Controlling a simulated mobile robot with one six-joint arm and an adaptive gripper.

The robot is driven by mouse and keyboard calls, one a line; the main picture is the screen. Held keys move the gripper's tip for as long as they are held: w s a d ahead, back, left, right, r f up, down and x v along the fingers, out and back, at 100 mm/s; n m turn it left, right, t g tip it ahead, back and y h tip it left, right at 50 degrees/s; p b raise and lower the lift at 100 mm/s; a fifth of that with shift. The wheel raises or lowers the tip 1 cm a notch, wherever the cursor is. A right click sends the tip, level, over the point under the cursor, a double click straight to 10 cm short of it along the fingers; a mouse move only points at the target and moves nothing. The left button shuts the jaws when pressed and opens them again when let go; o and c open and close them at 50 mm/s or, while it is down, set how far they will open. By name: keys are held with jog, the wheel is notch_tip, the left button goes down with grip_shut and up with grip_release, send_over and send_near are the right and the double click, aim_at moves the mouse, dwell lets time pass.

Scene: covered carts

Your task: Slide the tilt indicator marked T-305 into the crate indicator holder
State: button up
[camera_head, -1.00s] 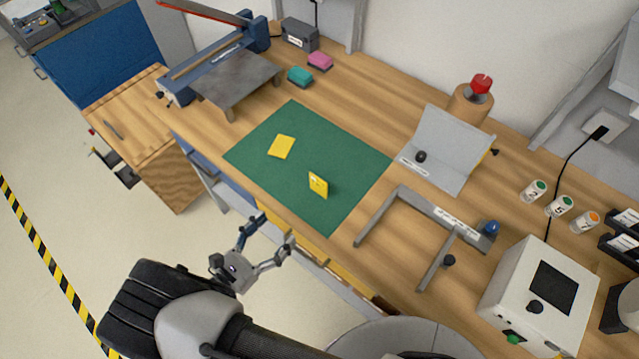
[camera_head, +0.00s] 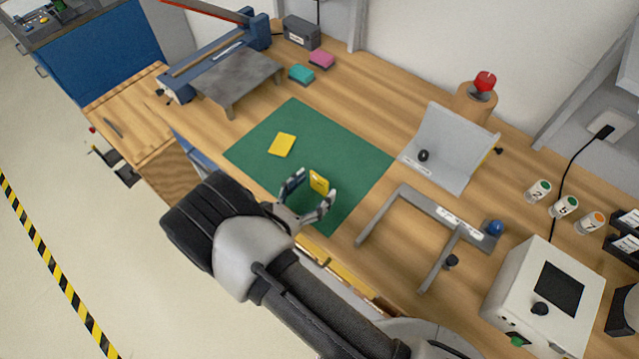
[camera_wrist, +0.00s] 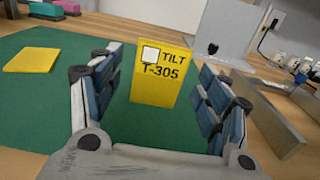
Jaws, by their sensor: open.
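The yellow tilt indicator marked T-305 (camera_wrist: 163,60) stands upright on the green mat (camera_head: 250,158). It also shows in the head view (camera_head: 319,182), partly behind my finger. My gripper (camera_head: 307,190) is open at the mat, with one finger on either side of the indicator's near side. In the wrist view my gripper's fingers (camera_wrist: 158,95) are spread wide, with the indicator between and beyond them and gaps on both sides. I cannot identify a crate indicator holder for sure in these views.
A second yellow piece (camera_head: 282,145) lies flat on the mat. A grey angled stand (camera_head: 445,145) and a grey frame (camera_head: 400,210) are to the right. A white box with a dark screen (camera_head: 540,300) stands at the front right. The mat's far part is clear.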

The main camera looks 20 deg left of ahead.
jog(key=shift+w, duration=0.1)
jog(key=c, duration=0.9)
jog(key=shift+c, duration=0.2)
jog(key=shift+r, duration=0.15)
notch_tip(320, 180, up, 20)
jog(key=p, duration=0.4)
jog(key=shift+p, duration=0.35)
